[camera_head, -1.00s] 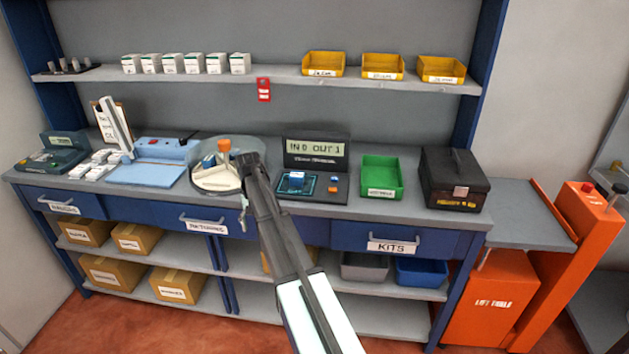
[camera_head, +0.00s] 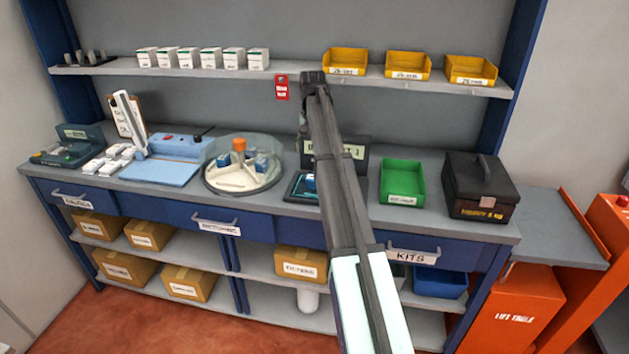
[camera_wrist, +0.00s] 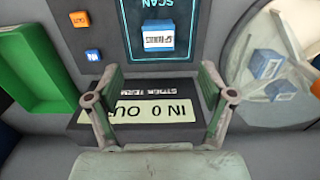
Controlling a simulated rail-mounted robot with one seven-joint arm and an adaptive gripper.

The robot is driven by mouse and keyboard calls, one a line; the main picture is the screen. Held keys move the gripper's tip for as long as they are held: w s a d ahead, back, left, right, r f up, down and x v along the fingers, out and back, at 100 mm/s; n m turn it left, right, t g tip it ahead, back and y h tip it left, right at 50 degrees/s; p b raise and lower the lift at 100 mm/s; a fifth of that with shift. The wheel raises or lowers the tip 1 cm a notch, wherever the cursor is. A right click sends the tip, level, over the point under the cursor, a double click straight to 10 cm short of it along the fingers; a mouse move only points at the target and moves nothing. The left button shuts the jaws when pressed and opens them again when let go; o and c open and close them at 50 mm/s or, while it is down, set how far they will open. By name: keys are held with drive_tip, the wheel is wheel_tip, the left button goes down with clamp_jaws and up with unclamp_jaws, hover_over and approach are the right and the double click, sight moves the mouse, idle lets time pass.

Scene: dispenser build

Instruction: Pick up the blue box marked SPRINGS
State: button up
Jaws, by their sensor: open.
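A small blue box with a white label (camera_wrist: 158,38) lies on the dark scan pad (camera_wrist: 128,30) in the wrist view. Its lettering is too small to read surely. In the head view, the box (camera_head: 310,184) is partly hidden by my arm. Two more blue boxes, one at left (camera_head: 222,160) and one at right (camera_head: 262,163), sit in the clear-walled round carousel (camera_head: 243,186); I cannot read their marks. My gripper (camera_wrist: 160,72) is open and empty, above the stock terminal. In the head view, my gripper (camera_head: 313,78) is raised near shelf height, apart from the boxes.
A green tray (camera_head: 402,182) and a black case (camera_head: 480,187) stand to the right. The upper shelf (camera_head: 300,76) is close to my gripper.

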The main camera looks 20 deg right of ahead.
sight(313, 177)
wheel_tip(313, 177, down, 6)
drive_tip(key=shift+f+p, duration=0.2)
drive_tip(key=shift+p, duration=0.4)
drive_tip(key=shift+w+d+f+p, duration=0.15)
drive_tip(key=shift+f+p, duration=0.85)
drive_tip(key=shift+f, duration=1.6)
drive_tip(key=c, duration=1.4)
drive_tip(key=shift+r, duration=0.2)
